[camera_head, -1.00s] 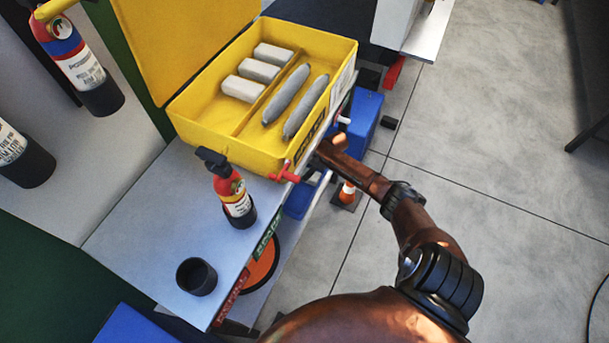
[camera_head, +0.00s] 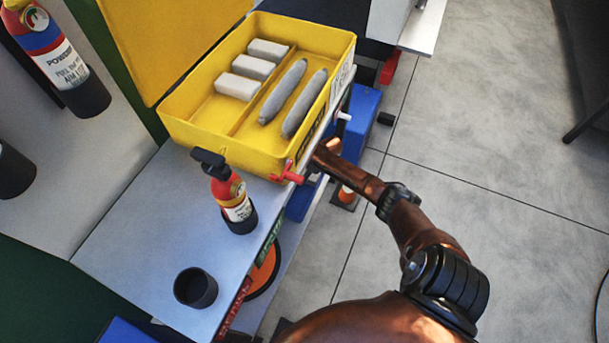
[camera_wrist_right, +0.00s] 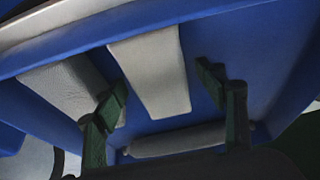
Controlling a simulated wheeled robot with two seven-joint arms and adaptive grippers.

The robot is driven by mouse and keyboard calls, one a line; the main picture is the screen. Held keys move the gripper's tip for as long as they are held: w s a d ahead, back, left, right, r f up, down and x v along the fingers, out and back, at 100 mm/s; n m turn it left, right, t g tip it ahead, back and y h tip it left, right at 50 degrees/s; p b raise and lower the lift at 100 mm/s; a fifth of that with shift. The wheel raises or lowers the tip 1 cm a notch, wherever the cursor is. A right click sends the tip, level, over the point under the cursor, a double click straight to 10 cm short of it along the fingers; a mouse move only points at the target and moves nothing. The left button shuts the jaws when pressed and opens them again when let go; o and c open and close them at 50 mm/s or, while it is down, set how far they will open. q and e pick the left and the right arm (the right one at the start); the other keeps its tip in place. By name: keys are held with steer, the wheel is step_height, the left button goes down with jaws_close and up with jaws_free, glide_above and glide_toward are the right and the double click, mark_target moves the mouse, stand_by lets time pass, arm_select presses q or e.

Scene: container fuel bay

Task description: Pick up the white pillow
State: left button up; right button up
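In the right wrist view a white pillow (camera_wrist_right: 152,70), a pale block-like pad, lies inside a blue container (camera_wrist_right: 235,50). My right gripper (camera_wrist_right: 161,80) is open, with one dark green finger on each side of this pillow in the picture. Contact cannot be told. A second pale pad (camera_wrist_right: 70,88) lies to the left, partly behind the left finger. A grey roll (camera_wrist_right: 178,140) lies below the pillow in the picture. In the head view my right arm reaches beside and below the shelf, and its gripper is hidden. My left gripper is not in view.
An open yellow case (camera_head: 190,128) on the grey shelf (camera_head: 135,235) holds pale pads and grey rolls. A fire extinguisher (camera_head: 233,200) and black cup (camera_head: 196,288) stand nearby. An orange cone (camera_head: 346,194) is close to my arm.

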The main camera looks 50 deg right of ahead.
steer(key=c, duration=1.2)
steer(key=shift+o, duration=0.2)
